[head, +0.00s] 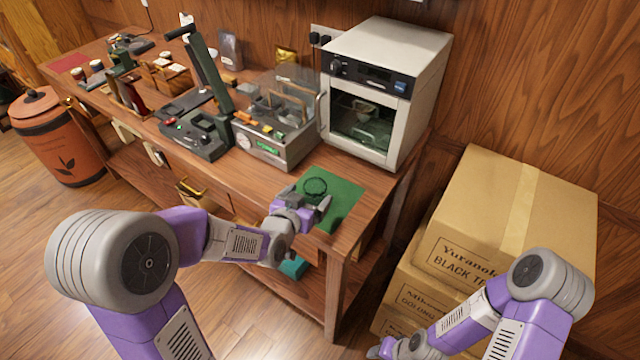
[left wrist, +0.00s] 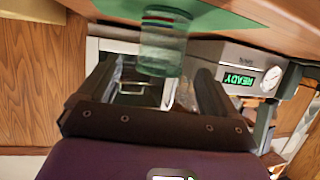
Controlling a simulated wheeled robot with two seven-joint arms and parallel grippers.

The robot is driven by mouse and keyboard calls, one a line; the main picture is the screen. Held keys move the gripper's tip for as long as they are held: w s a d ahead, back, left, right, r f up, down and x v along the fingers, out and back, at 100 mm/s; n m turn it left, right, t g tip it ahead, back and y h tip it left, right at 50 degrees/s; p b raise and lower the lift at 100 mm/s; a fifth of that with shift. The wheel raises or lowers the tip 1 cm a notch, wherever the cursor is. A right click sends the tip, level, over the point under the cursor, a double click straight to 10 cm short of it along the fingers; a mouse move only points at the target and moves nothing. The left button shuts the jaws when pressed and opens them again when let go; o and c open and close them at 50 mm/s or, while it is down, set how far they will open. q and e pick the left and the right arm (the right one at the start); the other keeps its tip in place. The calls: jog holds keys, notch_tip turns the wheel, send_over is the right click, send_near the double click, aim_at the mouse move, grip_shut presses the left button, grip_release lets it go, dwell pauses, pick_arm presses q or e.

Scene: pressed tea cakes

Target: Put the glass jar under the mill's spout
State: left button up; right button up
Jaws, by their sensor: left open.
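The glass jar (head: 316,187) is clear with a greenish tint and a dark-looking rim in the head view. It stands on a green mat (head: 345,196) at the counter's near right end. My left gripper (head: 312,203) is open at the mat, close to the jar. In the left wrist view the jar (left wrist: 163,42) shows beyond and between the open fingers (left wrist: 155,95); I cannot tell whether they touch it. My right gripper (head: 380,350) is at the bottom edge, partly cut off. I cannot make out the mill's spout for certain.
A white oven (head: 375,95) stands right behind the mat. A machine with a lit READY display (head: 275,140) and a dark lever press (head: 195,125) stand to its left. Cardboard boxes (head: 490,230) are stacked right of the counter. An orange canister (head: 58,140) stands far left.

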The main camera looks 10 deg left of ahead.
aim_at(319, 186)
pick_arm(q)
jog(key=shift+w+d+f, duration=0.1)
jog(key=shift+w+f, duration=0.1)
jog(key=shift+w, duration=0.45)
jog(key=b+x, duration=0.1)
jog(key=x, duration=0.3)
jog(key=shift+f+b, duration=0.4)
jog(key=shift+w+d, duration=0.1)
jog(key=shift+w, duration=0.5)
